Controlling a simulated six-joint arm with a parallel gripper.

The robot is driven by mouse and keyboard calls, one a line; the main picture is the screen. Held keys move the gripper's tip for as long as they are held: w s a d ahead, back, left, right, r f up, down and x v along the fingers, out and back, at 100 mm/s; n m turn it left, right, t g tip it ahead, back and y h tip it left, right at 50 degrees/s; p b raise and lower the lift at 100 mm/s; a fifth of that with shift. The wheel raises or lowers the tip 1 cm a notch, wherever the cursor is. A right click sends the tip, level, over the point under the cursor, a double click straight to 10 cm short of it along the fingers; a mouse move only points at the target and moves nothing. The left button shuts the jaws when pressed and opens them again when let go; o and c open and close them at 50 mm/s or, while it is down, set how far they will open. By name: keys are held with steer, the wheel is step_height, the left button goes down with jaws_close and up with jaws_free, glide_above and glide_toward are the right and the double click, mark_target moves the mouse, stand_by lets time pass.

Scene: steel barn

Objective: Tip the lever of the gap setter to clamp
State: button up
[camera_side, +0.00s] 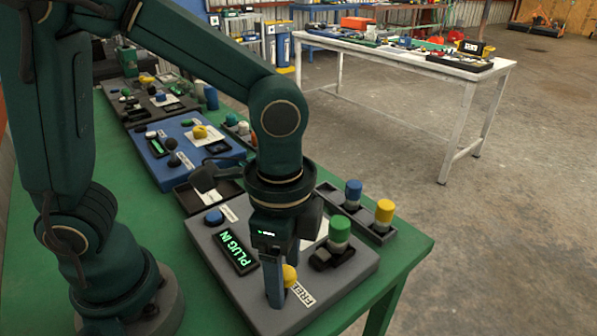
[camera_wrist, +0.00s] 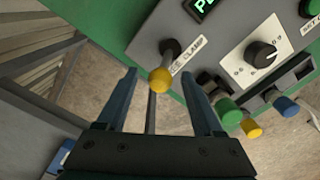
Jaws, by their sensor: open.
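The gap setter is a grey panel (camera_side: 215,270) on the green bench, with a lit "PLUG IN" display (camera_side: 237,252). Its lever has a yellow knob (camera_side: 290,275), which in the wrist view (camera_wrist: 161,79) stands out from a dark round base (camera_wrist: 171,48). A white label (camera_wrist: 188,57) beside it reads "CLAMP" at one end; in the side view "FRE" (camera_side: 303,293) shows. My gripper (camera_side: 280,285) points down over the panel, open and empty. In the wrist view the knob appears between my fingertips (camera_wrist: 159,72); contact and exact lever tilt are unclear.
A dial (camera_wrist: 262,55) on a white plate sits beside the lever. A green-topped plug (camera_side: 339,230), a blue one (camera_side: 353,192) and a yellow one (camera_side: 384,213) stand near the panel's far edge. A blue panel (camera_side: 180,150) lies farther along the bench.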

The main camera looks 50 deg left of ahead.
steer(key=shift+f, duration=0.75)
jaws_close()
steer(key=shift+r, duration=0.1)
stand_by(0.8)
